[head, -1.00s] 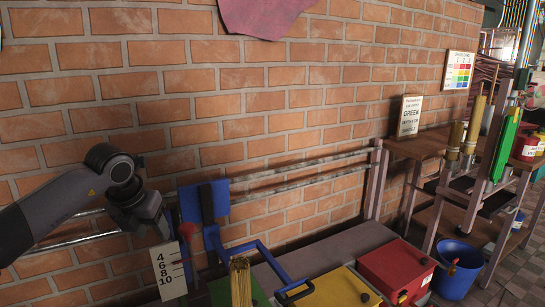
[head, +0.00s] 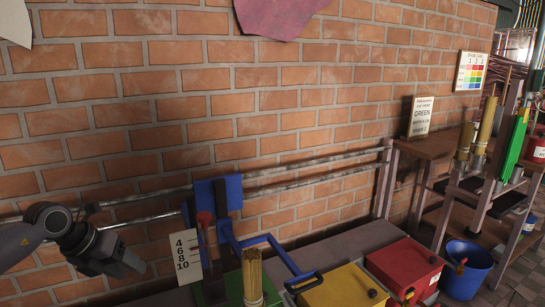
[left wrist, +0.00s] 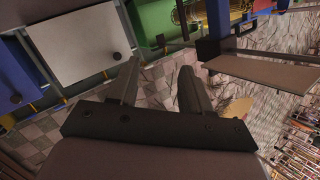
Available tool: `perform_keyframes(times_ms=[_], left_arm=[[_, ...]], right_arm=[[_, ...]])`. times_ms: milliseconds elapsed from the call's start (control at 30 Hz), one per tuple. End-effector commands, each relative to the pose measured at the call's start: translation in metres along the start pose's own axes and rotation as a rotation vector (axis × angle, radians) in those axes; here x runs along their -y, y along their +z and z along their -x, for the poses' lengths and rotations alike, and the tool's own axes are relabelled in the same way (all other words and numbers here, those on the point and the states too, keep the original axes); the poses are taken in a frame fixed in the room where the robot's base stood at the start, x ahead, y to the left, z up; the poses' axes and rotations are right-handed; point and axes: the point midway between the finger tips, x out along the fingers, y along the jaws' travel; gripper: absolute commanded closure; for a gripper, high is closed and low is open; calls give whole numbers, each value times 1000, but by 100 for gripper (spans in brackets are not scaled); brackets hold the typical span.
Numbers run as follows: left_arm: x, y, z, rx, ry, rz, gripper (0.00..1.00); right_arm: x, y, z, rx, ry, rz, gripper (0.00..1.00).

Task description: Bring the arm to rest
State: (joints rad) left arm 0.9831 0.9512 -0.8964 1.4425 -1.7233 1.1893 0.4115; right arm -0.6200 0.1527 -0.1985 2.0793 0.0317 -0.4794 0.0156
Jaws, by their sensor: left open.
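My left arm (head: 20,243) comes in from the left edge of the head view, in front of the brick wall. Its dark left gripper (head: 125,268) hangs low, left of the white number board (head: 187,257) and apart from it. In the left wrist view the two fingers of my left gripper (left wrist: 157,75) are spread, with nothing between them. My right gripper is in neither view.
Near the left gripper stand a blue frame with a lever (head: 229,225) and a bundle of sticks (head: 252,278). A yellow box (head: 340,290), a red box (head: 402,268) and a blue bucket (head: 465,268) are to the right. Metal rails (head: 320,170) run along the wall.

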Motion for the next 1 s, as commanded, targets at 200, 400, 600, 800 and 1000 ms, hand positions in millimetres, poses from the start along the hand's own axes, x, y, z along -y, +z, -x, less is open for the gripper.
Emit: perform_keyframes(times_ms=[200, 400, 600, 800, 1000], left_arm=[[57, -54, -40, 14, -391, 138, 52], [86, -84, -46, 78, -665, 387, 52], [80, -105, -45, 169, -818, 723, 52], [45, -134, -50, 264, -827, 1111, 52], [-5, -183, -61, 339, -688, 1498, 52]], right_arm=[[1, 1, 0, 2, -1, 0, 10], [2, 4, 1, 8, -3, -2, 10], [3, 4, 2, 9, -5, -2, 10], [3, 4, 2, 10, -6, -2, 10], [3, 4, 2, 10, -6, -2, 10]])
